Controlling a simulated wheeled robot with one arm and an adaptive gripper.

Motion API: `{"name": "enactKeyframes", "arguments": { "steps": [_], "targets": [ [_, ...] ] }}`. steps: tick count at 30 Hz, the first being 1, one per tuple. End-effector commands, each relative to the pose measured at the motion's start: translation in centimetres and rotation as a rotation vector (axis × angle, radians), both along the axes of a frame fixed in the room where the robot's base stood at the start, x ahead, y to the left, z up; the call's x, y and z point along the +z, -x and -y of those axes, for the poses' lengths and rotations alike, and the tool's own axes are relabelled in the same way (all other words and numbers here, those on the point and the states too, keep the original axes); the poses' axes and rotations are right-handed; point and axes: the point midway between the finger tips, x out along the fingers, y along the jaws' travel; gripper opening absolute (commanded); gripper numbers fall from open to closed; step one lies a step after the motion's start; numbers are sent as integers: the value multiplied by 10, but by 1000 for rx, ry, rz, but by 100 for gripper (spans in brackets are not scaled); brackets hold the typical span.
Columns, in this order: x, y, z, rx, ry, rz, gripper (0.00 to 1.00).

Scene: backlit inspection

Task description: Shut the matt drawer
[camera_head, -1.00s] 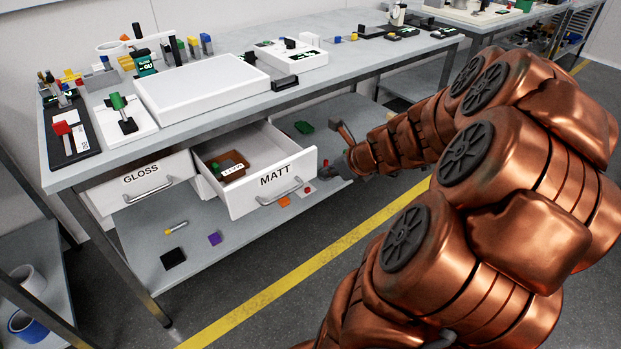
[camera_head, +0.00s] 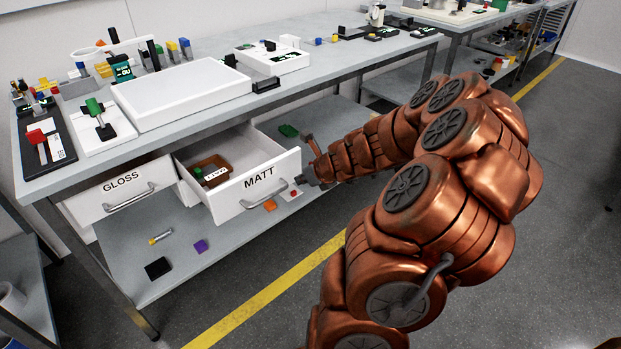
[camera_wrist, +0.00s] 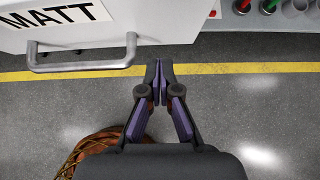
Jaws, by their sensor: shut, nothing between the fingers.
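The matt drawer (camera_head: 229,200) is pulled open under the bench, with a brown tray (camera_head: 208,172) inside. Its white front carries the word MATT and a grey bar handle (camera_head: 264,194). In the wrist view the drawer front (camera_wrist: 123,22) is at the upper left, with the handle (camera_wrist: 85,64) on its near side. My gripper (camera_wrist: 158,64) is shut and empty, just right of the handle's right end and apart from it in the picture. In the head view my gripper (camera_head: 304,180) is at the right end of the drawer front; whether it touches is unclear.
The gloss drawer (camera_head: 112,202) beside it on the left stands slightly out. The bench top (camera_head: 180,130) holds a white panel and several small items. A lower shelf (camera_head: 215,237) bears loose pieces. Open floor with a yellow line (camera_head: 265,292) lies in front.

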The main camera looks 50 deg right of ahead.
Motion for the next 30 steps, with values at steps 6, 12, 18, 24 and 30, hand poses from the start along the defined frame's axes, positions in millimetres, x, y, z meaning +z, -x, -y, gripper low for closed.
{"name": "enactKeyframes", "arguments": {
  "steps": [6,12,18,24,30],
  "targets": [
    [2,-22,3,0,4,2,0],
    [2,-31,3,-1,2,2,0],
    [3,-33,3,-1,3,2,0],
    [3,-33,4,-1,3,2,0],
    [4,-36,9,-11,2,1,0]
  ]
}}
